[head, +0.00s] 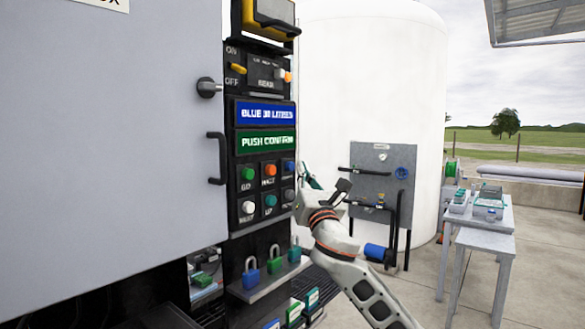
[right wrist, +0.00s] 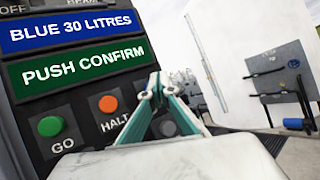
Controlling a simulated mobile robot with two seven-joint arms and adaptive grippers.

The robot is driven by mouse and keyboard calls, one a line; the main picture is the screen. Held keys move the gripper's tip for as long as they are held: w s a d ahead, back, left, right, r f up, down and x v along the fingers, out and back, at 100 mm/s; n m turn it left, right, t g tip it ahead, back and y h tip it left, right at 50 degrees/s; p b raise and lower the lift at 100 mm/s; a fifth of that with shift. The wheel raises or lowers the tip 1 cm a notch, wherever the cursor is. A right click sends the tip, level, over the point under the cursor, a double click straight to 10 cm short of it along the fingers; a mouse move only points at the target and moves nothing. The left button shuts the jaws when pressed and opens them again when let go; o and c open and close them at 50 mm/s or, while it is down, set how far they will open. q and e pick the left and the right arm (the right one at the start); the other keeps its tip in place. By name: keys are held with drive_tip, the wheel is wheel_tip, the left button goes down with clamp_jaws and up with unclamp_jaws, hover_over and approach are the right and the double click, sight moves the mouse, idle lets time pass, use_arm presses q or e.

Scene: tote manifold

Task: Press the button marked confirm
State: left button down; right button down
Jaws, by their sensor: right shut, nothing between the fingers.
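A dark button panel (head: 262,196) on the cabinet front carries two rows of round buttons. The top row holds a green button marked GO (right wrist: 50,126), an orange one marked HALT (right wrist: 108,104) and a blue one (head: 290,166) at the right, whose label I cannot read. The lower row has a white, a teal and a grey button. No button label legibly reads confirm. A green display (right wrist: 82,64) reads PUSH CONFIRM. My right gripper (head: 304,170) is shut and empty beside the panel's right edge; in the wrist view its fingers (right wrist: 155,88) hide part of the panel right of HALT.
A blue display (right wrist: 70,30) reads BLUE 30 LITRES. An ON/OFF switch (head: 238,69) sits above. A grey door (head: 110,140) with a handle stands left. A white tank (head: 345,90) and pipe board (head: 384,180) stand behind my right arm.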

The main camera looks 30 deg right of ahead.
drive_tip(key=shift+w+a, duration=0.2)
drive_tip(key=shift+w, duration=0.1)
drive_tip(key=shift+w+a, duration=0.2)
drive_tip(key=shift+w, duration=0.35)
idle(0.9)
drive_tip(key=shift+s+p, duration=0.1)
drive_tip(key=shift+p, duration=0.2)
drive_tip(key=shift+s+d+p, duration=0.4)
drive_tip(key=shift+s+p, duration=0.1)
drive_tip(key=shift+s, duration=0.35)
drive_tip(key=s, duration=0.1)
drive_tip(key=s+d+p, duration=0.1)
drive_tip(key=s, duration=0.1)
drive_tip(key=s+d+p, duration=0.1)
drive_tip(key=shift+s, duration=0.3)
idle(0.8)
